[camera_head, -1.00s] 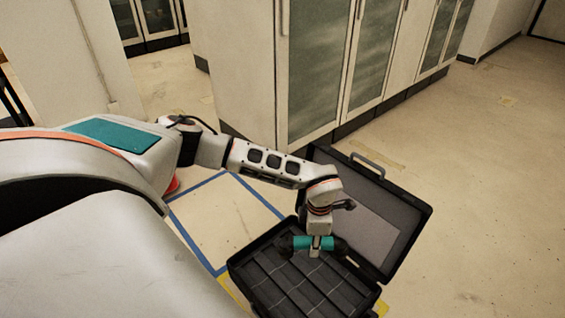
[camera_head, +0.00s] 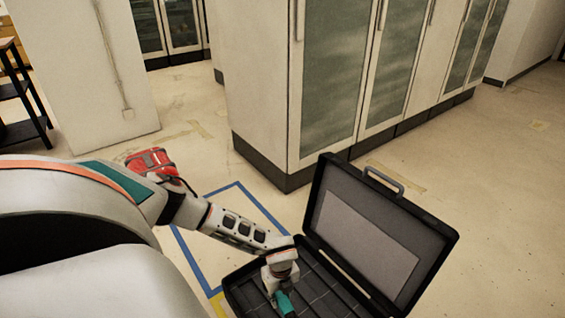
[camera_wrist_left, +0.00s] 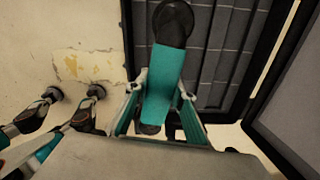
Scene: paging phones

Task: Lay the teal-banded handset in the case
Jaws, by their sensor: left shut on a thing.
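The teal-banded handset (camera_head: 286,303) has dark ends and a teal middle. My left gripper (camera_head: 281,288) is shut on it, over the case. In the left wrist view, the handset's teal band (camera_wrist_left: 164,78) lies between the two fingers, with a round dark end pointing to the top of the picture. The black case (camera_head: 339,292) stands open on the floor, its inside divided into dark compartments. Its lid (camera_head: 366,240) is raised at the right. The case also shows behind the handset in the wrist view (camera_wrist_left: 228,50). I cannot tell whether the handset touches the case.
Cabinets with glass doors (camera_head: 330,75) stand behind the case. Blue tape (camera_head: 262,208) marks the floor to its left. A red object (camera_head: 150,160) shows behind my left arm. A dark shelf (camera_head: 22,100) is at the far left. The floor at the right is clear.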

